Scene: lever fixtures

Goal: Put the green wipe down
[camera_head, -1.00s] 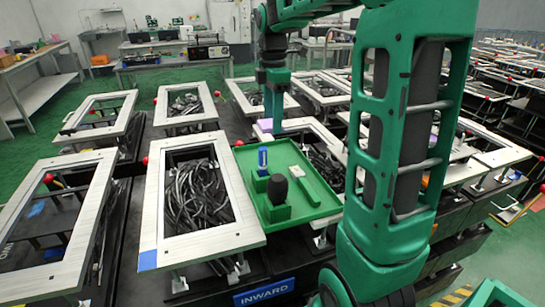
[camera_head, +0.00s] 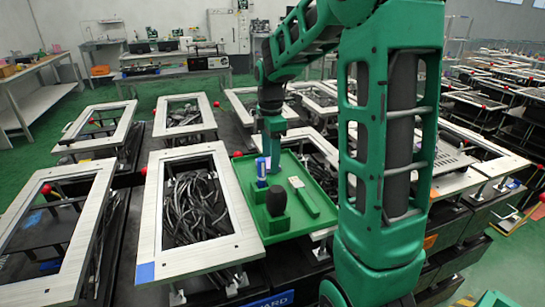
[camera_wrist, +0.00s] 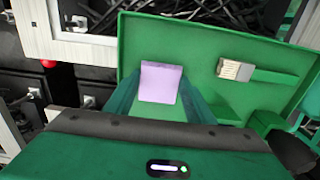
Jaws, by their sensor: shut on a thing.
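My gripper (camera_head: 273,155) is over the back left part of the green tray (camera_head: 328,218), pointing down. In the wrist view, its two green fingers are shut on a flat, square lilac wipe (camera_wrist: 160,82); it looks lilac, not green. The tray (camera_wrist: 205,28) shows beyond and below the wipe in that view. In the head view the wipe is mostly hidden by the fingers and a blue upright item. Whether the wipe touches the tray floor cannot be told.
The tray holds a blue upright item (camera_head: 261,168), a dark rounded piece on a green block (camera_head: 276,199), and a green-handled brush (camera_head: 304,197). A pale frame filled with black cables (camera_head: 195,210) stands left of the tray. The tray's back middle looks clear.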

